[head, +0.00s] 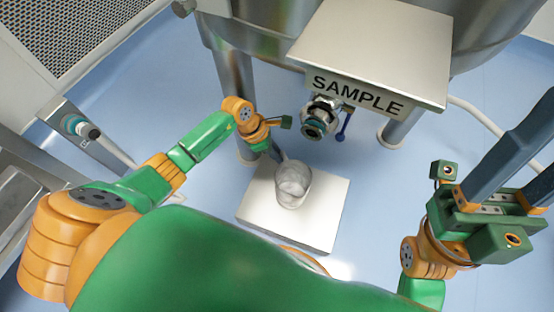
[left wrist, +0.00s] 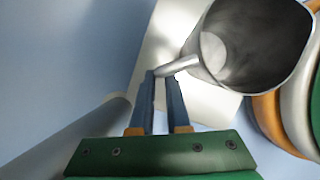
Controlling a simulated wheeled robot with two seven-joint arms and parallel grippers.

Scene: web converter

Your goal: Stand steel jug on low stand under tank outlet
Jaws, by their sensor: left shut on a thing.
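The steel jug (head: 292,188) is over the low white stand (head: 318,228) in the head view, its open mouth facing up; I cannot tell whether its base touches the stand. My left gripper (head: 276,152) is shut on the jug's handle. In the left wrist view, the fingers (left wrist: 161,92) pinch the handle (left wrist: 178,66) beside the jug's body (left wrist: 262,42). The tank outlet (head: 316,126), a metal valve with a blue lever, is above and slightly right of the jug in the picture. My right gripper (head: 528,160) is open and empty at the right edge.
The steel tank (head: 462,35) stands on legs (head: 236,85) behind the stand. A SAMPLE-labelled steel box (head: 375,45) juts out above the outlet. A white hose (head: 478,115) runs at right. A grey cabinet with a blue-ringed knob (head: 75,126) is at left. Blue floor is clear around the stand.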

